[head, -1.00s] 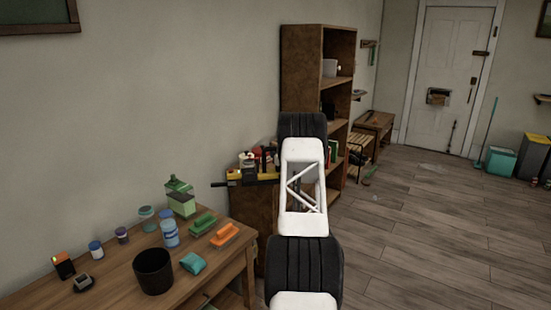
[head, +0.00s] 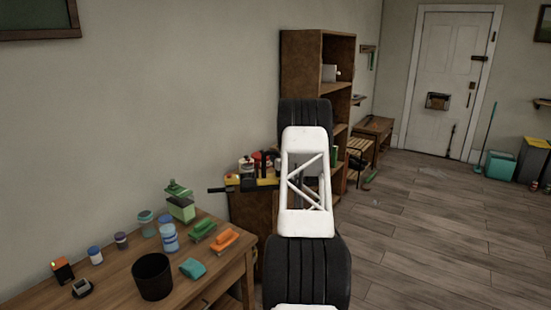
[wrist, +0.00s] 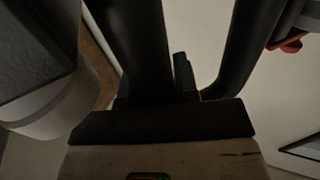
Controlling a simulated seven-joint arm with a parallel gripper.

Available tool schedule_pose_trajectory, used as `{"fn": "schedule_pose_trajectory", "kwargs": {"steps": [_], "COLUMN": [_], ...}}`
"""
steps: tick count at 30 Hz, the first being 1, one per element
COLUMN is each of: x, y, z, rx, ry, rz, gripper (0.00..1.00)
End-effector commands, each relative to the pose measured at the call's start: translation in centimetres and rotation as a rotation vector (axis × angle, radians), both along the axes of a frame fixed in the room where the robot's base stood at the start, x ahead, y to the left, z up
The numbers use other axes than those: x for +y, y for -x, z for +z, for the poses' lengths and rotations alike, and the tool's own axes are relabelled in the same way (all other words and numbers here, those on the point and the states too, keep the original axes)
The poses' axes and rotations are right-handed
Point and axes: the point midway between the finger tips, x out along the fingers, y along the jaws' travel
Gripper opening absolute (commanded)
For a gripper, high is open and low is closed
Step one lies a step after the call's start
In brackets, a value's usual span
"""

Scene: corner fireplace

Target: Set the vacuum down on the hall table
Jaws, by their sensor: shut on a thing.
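My gripper (wrist: 185,80) is shut on a dark thing in the dim wrist view. I take it to be the vacuum, but its full shape does not show there. In the head view my gripper is hidden behind my arm. A yellow and black thing (head: 250,183) with a black tip pointing left shows just left of my arm, and it may be the vacuum. It overlaps the top of a low brown cabinet (head: 250,215), and I cannot tell whether it touches. A small wooden table (head: 375,125) stands by the far wall. I cannot tell which piece is the hall table.
A tall brown bookcase (head: 302,70) stands behind my arm. Bins stand at the far right. The floor (head: 430,235) on the right is mostly clear.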

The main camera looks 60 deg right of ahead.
Motion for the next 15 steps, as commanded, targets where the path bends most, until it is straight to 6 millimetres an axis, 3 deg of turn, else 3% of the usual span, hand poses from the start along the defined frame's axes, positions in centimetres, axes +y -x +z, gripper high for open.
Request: {"fn": "schedule_pose_trajectory", "kwargs": {"steps": [15], "x": [4.7], "y": [3.5], "z": [0.9], "rx": [-0.002], "ry": [0.002], "rz": [0.000], "gripper": [0.00]}}
